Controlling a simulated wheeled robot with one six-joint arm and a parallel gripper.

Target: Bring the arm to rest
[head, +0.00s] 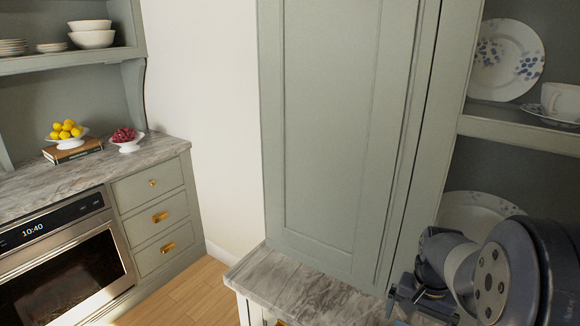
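My arm shows at the lower right of the head view, with its large dark rounded joint and a grey link. My gripper (418,302) is at the bottom edge, in front of the tall green cabinet and beside the marble ledge. Its fingers are small, dark and partly cut off, so I cannot tell whether they are open or shut. I see nothing held in it. No rattan basket shows.
A tall grey-green cabinet (335,120) stands close behind the arm, above a marble ledge (300,285). Open shelves (530,135) with plates and a cup are at right. A marble counter (90,172) with lemons, a fruit bowl and an oven is at left. Wooden floor (175,292) lies between.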

